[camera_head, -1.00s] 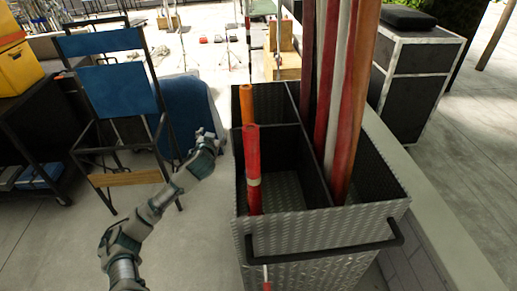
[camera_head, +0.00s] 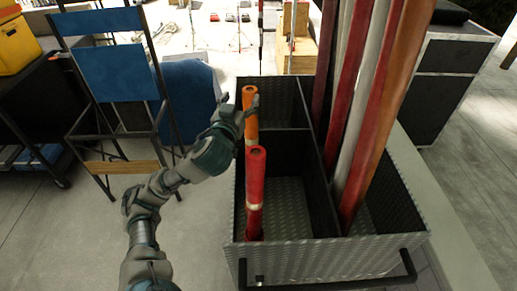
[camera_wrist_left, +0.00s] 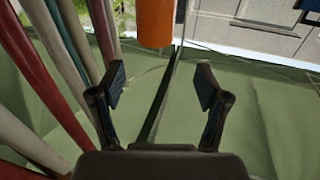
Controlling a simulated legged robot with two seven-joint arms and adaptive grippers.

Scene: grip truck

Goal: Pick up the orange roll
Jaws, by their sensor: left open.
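The orange roll (camera_head: 251,118) stands upright in the back left compartment of the metal cart (camera_head: 330,257). Its lower part is hidden by the red roll and the cart divider. My left gripper (camera_head: 250,101) is at the upper part of the orange roll, close beside it. In the left wrist view the gripper (camera_wrist_left: 158,85) is open with nothing between its fingers. The orange roll (camera_wrist_left: 156,22) shows there beyond the fingertips, near the top centre. I cannot tell from the head view whether a finger touches the roll. My right gripper is not in view.
A shorter red roll (camera_head: 255,190) stands in the front left compartment, just in front of the orange one. Several tall red, grey and orange rolls (camera_head: 360,110) lean in the right compartment. A blue folding chair (camera_head: 110,72) stands left of my arm.

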